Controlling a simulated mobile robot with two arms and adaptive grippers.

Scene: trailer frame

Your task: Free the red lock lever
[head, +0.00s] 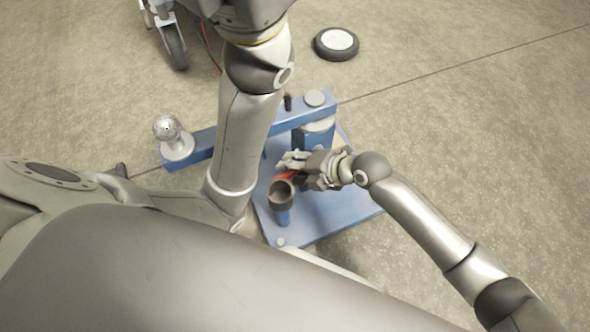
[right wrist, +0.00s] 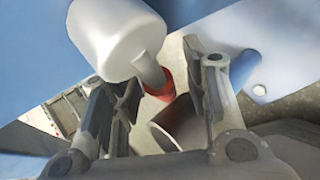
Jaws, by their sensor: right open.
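The red lock lever (head: 287,176) shows as a short red piece in the head view, beside a dark round cup on a blue post (head: 282,216). In the right wrist view, a red band (right wrist: 163,87) shows between my fingers, beyond a pale grey cylinder (right wrist: 115,38) with a stalk. My right gripper (head: 293,161) is at the lever, its fingers apart; they also show in the right wrist view (right wrist: 160,78). I cannot tell whether a finger touches the lever. My left arm crosses the head view; its gripper does not show.
The blue base plate (head: 330,213) lies on the concrete floor. A blue bar (head: 203,143) with a ball hitch (head: 170,134) runs above it, partly behind my left arm. A loose wheel (head: 337,44) lies at the back. Free floor lies to the right.

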